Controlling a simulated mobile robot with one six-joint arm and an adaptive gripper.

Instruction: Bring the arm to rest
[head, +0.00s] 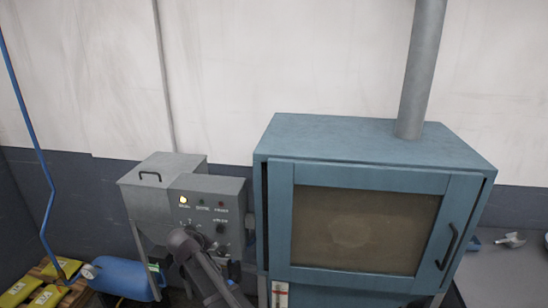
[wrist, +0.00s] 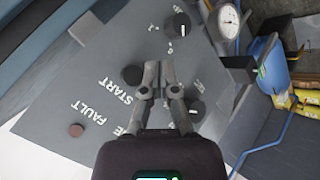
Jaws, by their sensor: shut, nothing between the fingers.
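My gripper (wrist: 158,75) is shut and empty in the wrist view, its fingertips together in front of the grey control panel (wrist: 65,115). The panel appears turned around there, with the words START and FAULT and several dark knobs. I cannot tell whether the fingertips touch it. In the head view my arm (head: 205,270) reaches up from the bottom to the lower part of the same panel (head: 232,190). The gripper's fingers cannot be made out in the head view.
A blue oven (head: 375,140) with a closed glass door (head: 365,230) and a black handle (head: 447,247) stands right of the panel. A blue tank (head: 125,278) and yellow bags (head: 45,295) sit at lower left. A grey table (head: 490,265) stands at right.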

